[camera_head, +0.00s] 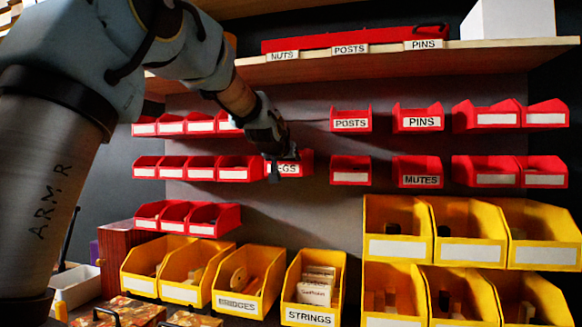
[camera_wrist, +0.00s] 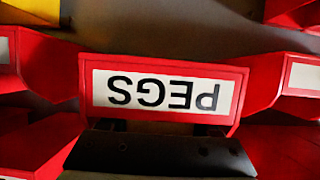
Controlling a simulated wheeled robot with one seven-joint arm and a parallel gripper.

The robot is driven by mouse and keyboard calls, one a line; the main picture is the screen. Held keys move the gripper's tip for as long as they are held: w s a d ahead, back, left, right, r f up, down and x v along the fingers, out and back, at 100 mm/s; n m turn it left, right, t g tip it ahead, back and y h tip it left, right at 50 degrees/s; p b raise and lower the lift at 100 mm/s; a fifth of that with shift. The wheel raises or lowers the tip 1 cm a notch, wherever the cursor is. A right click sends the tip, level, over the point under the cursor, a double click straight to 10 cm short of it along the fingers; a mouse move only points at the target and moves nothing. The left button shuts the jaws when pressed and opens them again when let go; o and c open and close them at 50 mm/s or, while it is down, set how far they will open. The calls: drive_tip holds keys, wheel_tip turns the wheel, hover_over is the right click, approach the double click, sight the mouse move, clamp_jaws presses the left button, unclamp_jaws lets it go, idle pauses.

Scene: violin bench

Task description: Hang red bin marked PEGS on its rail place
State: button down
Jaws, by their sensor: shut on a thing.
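The red bin marked PEGS (camera_head: 303,160) is in the middle of the head view, level with the second row of red bins. Its label is partly covered there, with only the last letters readable. My gripper (camera_head: 273,166) is shut on the bin at its front left part. In the wrist view the bin's front with the PEGS label (camera_wrist: 165,92) shows whole and upside down, close to the dark jaws (camera_wrist: 160,150). I cannot tell whether the bin's back touches the rail, as that side is hidden.
A red bin (camera_head: 240,168) hangs just left of the held bin. An unlabelled-front bin (camera_head: 350,172) hangs to its right across a gap of bare panel. POSTS (camera_head: 351,118) and PINS (camera_head: 418,118) bins hang above right. A shelf (camera_head: 350,62) is overhead; yellow bins (camera_head: 315,285) stand below.

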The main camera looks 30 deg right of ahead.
drive_tip(key=shift+w+d+p, duration=0.75)
drive_tip(key=shift+w+d, duration=0.2)
drive_tip(key=shift+w, duration=0.1)
idle(1.4)
drive_tip(key=shift+f+b, duration=0.85)
drive_tip(key=shift+f, duration=0.05)
idle(0.6)
drive_tip(key=shift+c, duration=0.2)
unclamp_jaws()
drive_tip(key=shift+f, duration=0.1)
drive_tip(key=b+v, duration=0.3)
drive_tip(key=v, duration=0.8)
drive_tip(key=a+f+n+g+y+p, duration=0.2)
drive_tip(key=a+f+n+g+y, duration=0.3)
drive_tip(key=a+f, duration=1.8)
drive_tip(key=s+a+f+n+g+y, duration=0.1)
drive_tip(key=s+a+f+y, duration=0.1)
drive_tip(key=s+a+f, duration=0.4)
drive_tip(key=s+a+f+n+g+y+p, duration=0.1)
drive_tip(key=s+a+f+g, duration=0.1)
drive_tip(key=s+a+f, duration=0.4)
drive_tip(key=s+a, duration=0.3)
drive_tip(key=a, duration=0.3)
drive_tip(key=shift+s+y, duration=0.3)
drive_tip(key=shift+y, duration=0.1)
drive_tip(key=shift+f, duration=0.1)
